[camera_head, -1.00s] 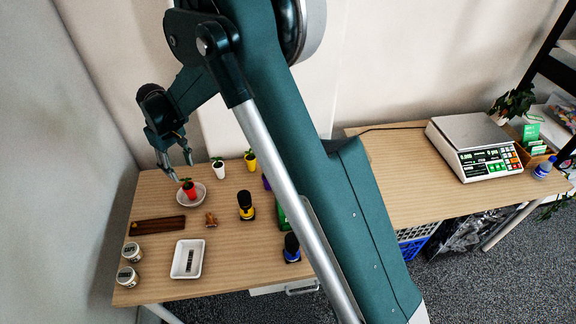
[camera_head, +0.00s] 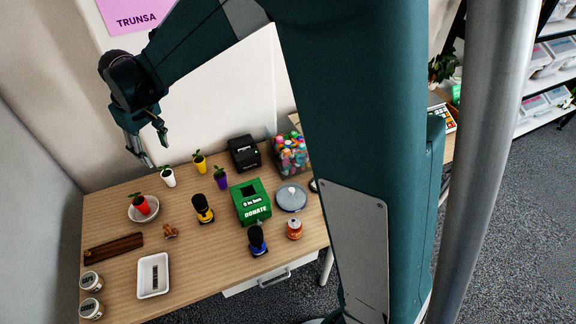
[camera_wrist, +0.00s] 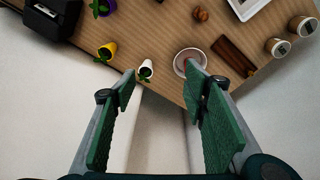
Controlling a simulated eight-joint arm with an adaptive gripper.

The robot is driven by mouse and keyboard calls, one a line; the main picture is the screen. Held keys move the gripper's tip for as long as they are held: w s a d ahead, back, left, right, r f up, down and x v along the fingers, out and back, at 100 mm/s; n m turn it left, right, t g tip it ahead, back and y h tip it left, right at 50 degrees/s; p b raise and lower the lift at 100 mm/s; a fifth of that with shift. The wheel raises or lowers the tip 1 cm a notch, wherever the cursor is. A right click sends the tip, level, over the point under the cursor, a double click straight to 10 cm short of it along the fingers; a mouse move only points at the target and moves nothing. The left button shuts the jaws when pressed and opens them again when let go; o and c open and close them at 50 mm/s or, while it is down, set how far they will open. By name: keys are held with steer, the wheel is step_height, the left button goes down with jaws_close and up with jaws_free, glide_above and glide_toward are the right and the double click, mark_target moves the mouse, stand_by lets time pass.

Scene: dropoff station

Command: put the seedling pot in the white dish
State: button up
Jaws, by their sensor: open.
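A red seedling pot (camera_head: 142,205) with green leaves stands in the round white dish (camera_head: 132,216) at the left of the table. The dish also shows in the wrist view (camera_wrist: 178,58), where a finger partly covers it. My gripper (camera_head: 154,152) is open and empty, raised above the back of the table, behind and above the dish. Its two fingers stand wide apart in the wrist view (camera_wrist: 161,75). Other seedling pots stand along the back: a white one (camera_head: 168,180), a yellow one (camera_head: 200,165) and a purple one (camera_head: 222,181).
A rectangular white tray (camera_head: 146,288), a dark wooden board (camera_head: 113,248) and two jars (camera_head: 91,282) are nearby. A yellow-and-black bottle-like item (camera_head: 203,210), green donation box (camera_head: 250,202), black printer (camera_head: 244,153) and blue-and-black item (camera_head: 257,242) stand to the right.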

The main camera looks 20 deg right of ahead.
steer(key=s+d+r+m+t, duration=0.1)
steer(key=s+d+r+m, duration=0.1)
steer(key=s+d+r, duration=0.55)
steer(key=s+d+r+m+t, duration=0.1)
steer(key=s+d+r, duration=0.3)
steer(key=d, duration=0.7)
steer(key=s+d+f+m+t, duration=0.1)
steer(key=s+d+m+t, duration=0.1)
steer(key=s+d, duration=0.5)
steer(key=s+d+f+m+t, duration=0.1)
steer(key=s+d+f, duration=0.1)
steer(key=s+d, duration=0.5)
steer(key=s, duration=0.5)
steer(key=shift+s+d+m+t+h, duration=0.3)
steer(key=shift+d+m+t, duration=0.05)
steer(key=shift+m+t, duration=0.05)
